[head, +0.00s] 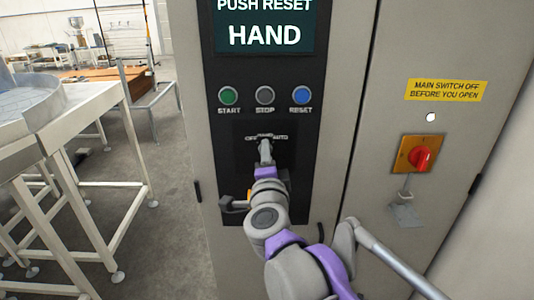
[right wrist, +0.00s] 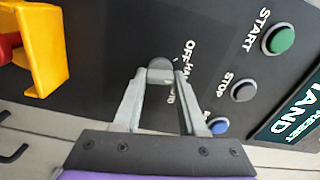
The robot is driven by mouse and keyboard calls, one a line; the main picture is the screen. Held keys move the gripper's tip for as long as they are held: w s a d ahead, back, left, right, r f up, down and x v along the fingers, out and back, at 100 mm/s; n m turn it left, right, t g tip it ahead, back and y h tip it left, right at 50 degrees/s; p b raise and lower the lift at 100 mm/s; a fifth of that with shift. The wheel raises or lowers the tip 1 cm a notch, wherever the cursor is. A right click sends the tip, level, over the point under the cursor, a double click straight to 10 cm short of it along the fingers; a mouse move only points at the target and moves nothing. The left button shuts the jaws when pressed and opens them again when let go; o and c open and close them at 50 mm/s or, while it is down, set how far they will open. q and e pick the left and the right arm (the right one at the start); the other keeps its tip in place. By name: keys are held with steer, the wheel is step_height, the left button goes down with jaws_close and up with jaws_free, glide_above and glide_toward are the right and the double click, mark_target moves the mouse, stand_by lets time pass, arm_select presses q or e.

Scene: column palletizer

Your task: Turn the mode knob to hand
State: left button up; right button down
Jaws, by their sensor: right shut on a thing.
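The mode knob (right wrist: 160,70) is a small dark grey knob on the black control panel (head: 229,185), with OFF, HAND and AUTO labels beside it. My right gripper (head: 265,150) reaches up to it from below in the head view and hides most of it. In the right wrist view my right gripper (right wrist: 160,82) has one finger on each side of the knob and is shut on it. Its pointing direction is hard to make out. The display (head: 265,28) above reads PUSH RESET and HAND. My left gripper is not in view.
Green START (head: 228,96), grey STOP (head: 265,95) and blue RESET (head: 301,95) buttons sit above the knob. A yellow guard (right wrist: 42,45) shows left in the wrist view. A red main switch (head: 421,158) is on the right door. A white-framed table (head: 75,115) stands left.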

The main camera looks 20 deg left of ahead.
steer(key=shift+m, duration=0.9)
steer(key=shift+c, duration=2.3)
jaws_free()
steer(key=v, duration=1)
steer(key=shift+s+b, duration=0.4)
steer(key=shift+b, duration=0.05)
steer(key=shift+d, duration=0.2)
